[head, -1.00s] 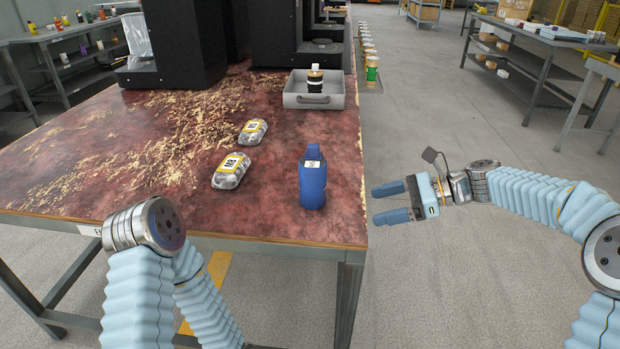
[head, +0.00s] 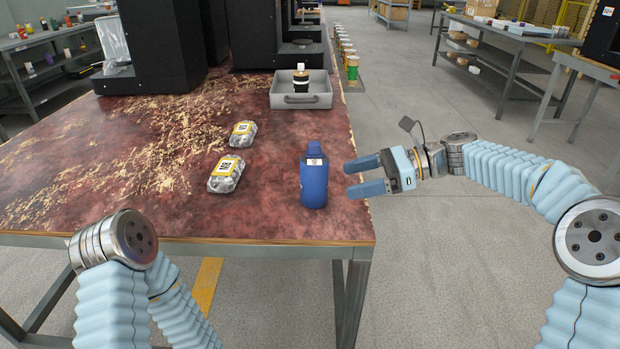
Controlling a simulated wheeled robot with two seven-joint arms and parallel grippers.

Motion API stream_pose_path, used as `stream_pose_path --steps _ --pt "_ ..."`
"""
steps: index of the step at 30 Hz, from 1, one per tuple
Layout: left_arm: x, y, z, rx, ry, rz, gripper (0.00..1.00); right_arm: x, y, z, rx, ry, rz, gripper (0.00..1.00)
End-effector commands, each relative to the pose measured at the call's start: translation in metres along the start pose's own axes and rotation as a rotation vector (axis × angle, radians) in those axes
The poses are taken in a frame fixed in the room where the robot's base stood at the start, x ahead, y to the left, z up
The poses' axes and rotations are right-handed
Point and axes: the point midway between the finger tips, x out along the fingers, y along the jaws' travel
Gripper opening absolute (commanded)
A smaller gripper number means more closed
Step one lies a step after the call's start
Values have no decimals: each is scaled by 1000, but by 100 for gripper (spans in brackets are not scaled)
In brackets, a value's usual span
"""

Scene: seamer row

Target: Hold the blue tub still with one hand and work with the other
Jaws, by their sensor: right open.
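The blue tub (head: 314,186), bottle-shaped with a narrow cap and a small white label, stands upright near the front right corner of the worn red table (head: 270,215). My right gripper (head: 350,179) is open and empty. Its two blue fingers point left at the tub from its right side, across the table's right edge, with a small gap between fingertips and tub. My left arm shows at the lower left, but its gripper is out of view.
Two clear packs with yellow labels, one nearer (head: 226,174) and one farther (head: 243,134), lie left of the tub. A grey tray (head: 300,101) holding a dark, white-banded container (head: 301,83) sits farther back. Black machines (head: 165,45) stand behind. Floor right of the table is open.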

Motion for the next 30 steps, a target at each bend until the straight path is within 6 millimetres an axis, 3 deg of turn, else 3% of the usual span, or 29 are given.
stream_pose_path --steps 1,8,9,15,28,30 --pt "11 -5 0 -2 1 -2 95 10 1 -5 -3 -1 4 80" --pt "30 -20 -4 -12 13 -12 95 49 2 -6 -2 -1 4 80" --pt "22 -17 -4 -12 11 -12 95 52 1 1 1 -1 3 80" --pt "18 -13 -3 -8 9 -9 95 75 1 1 0 -1 2 80" --pt "18 -12 -2 -7 8 -8 95 84 0 0 0 0 1 80" --pt "18 -12 -2 -7 8 -8 95 84 0 0 0 0 1 71"
